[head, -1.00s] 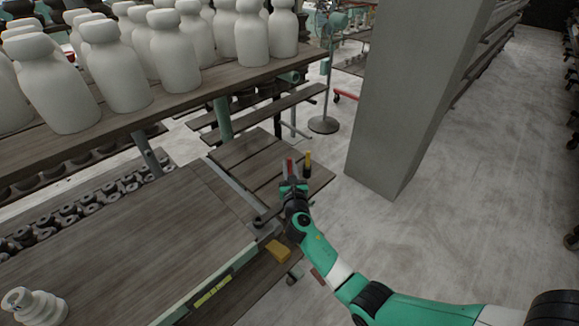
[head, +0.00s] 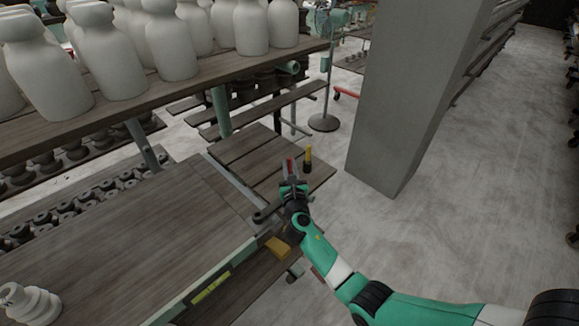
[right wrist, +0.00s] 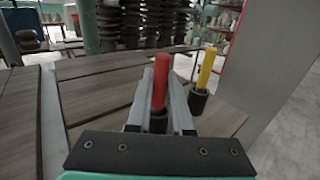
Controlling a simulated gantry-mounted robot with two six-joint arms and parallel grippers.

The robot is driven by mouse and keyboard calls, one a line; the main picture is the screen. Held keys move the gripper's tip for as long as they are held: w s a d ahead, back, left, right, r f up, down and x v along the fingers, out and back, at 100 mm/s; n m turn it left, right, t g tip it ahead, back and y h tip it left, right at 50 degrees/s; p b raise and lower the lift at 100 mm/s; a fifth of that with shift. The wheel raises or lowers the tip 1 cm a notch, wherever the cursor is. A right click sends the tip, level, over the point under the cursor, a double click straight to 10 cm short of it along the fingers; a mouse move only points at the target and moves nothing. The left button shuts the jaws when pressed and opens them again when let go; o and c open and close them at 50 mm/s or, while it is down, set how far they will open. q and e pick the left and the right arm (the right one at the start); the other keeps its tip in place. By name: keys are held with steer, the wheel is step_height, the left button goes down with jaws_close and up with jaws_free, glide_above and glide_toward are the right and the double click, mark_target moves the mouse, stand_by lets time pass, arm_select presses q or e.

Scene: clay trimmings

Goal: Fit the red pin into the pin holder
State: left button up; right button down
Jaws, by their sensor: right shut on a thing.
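My right gripper (head: 291,170) is over the wooden table. Its fingers (right wrist: 162,100) are shut on the red pin (right wrist: 160,78), which stands roughly upright between them. The red pin also shows in the head view (head: 290,165). A dark cylindrical holder (right wrist: 158,123) shows between the fingers, directly below the red pin in the wrist view. I cannot tell whether the pin's lower end is inside it or above it. To the right, a yellow pin (right wrist: 207,69) stands upright in a black holder (right wrist: 198,101), apart from the fingers. My left gripper is not in view.
The slatted wooden table (head: 245,150) is bare left of the gripper. A yellow-brown block (head: 277,249) lies nearer, beside my arm. White bottle shapes (head: 120,60) stand on a shelf at upper left. A grey pillar (head: 415,100) rises at right.

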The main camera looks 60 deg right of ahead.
steer(key=c, duration=0.7)
jaws_free()
steer(key=shift+c, duration=0.2)
steer(key=shift+s+a+p, duration=0.1)
steer(key=shift+a+p, duration=0.15)
steer(key=shift+p, duration=0.05)
steer(key=p+v, duration=0.3)
steer(key=v, duration=0.8)
